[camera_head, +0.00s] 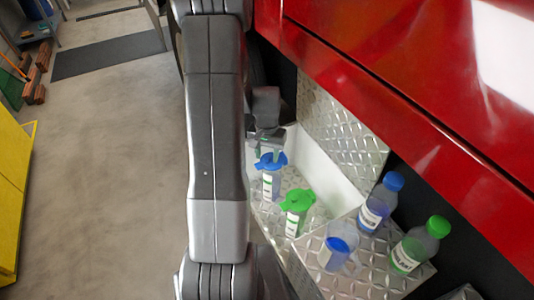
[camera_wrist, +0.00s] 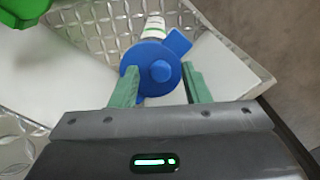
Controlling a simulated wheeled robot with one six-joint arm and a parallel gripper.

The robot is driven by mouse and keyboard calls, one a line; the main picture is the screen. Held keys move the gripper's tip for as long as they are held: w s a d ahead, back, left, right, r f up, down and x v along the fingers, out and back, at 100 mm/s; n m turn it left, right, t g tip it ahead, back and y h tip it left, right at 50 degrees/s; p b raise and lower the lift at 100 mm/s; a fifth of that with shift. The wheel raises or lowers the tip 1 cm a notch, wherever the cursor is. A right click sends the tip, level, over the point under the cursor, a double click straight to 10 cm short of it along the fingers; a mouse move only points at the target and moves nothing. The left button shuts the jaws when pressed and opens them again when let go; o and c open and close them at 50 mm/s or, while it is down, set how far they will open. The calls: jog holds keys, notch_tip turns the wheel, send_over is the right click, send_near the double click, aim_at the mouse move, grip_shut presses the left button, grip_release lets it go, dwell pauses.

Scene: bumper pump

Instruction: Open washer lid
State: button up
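In the head view, a washer container with a blue lid (camera_head: 271,161) stands in a white-walled tray (camera_head: 330,172) with a diamond-plate floor. In the wrist view, the round blue lid (camera_wrist: 150,68) with its side tab lies between the green fingertips of my gripper (camera_wrist: 157,85). The fingers are apart, one on either side of the lid, and I cannot tell whether they touch it. The lid looks closed on its container, whose white labelled neck shows beyond it. In the head view, my gripper (camera_head: 268,140) is just above the blue lid, partly hidden by my arm.
A container with a green lid (camera_head: 297,200) stands close by. A blue-capped bottle (camera_head: 380,203), a green-capped bottle (camera_head: 420,245) and a clear cup with blue liquid (camera_head: 337,250) stand on the diamond-plate ledge at right. A red vehicle panel (camera_head: 400,80) overhangs. Open floor lies left.

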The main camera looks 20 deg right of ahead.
aim_at(268, 157)
grip_shut()
jog(key=d+r+y+p, duration=0.1)
jog(key=p, duration=0.1)
jog(key=shift+r+y+p, duration=0.2)
jog(key=shift+y+p, duration=0.1)
jog(key=shift+p, duration=0.1)
jog(key=shift+w+d+r+g+y+p, duration=0.1)
jog(key=shift+d+r+g+y+p, duration=0.15)
jog(key=shift+y, duration=0.5)
jog(key=shift+w+d+r+g+y+p, duration=0.1)
jog(key=shift+d+y+p, duration=0.2)
jog(key=shift+y, duration=0.45)
jog(key=shift+o, duration=0.4)
grip_release()
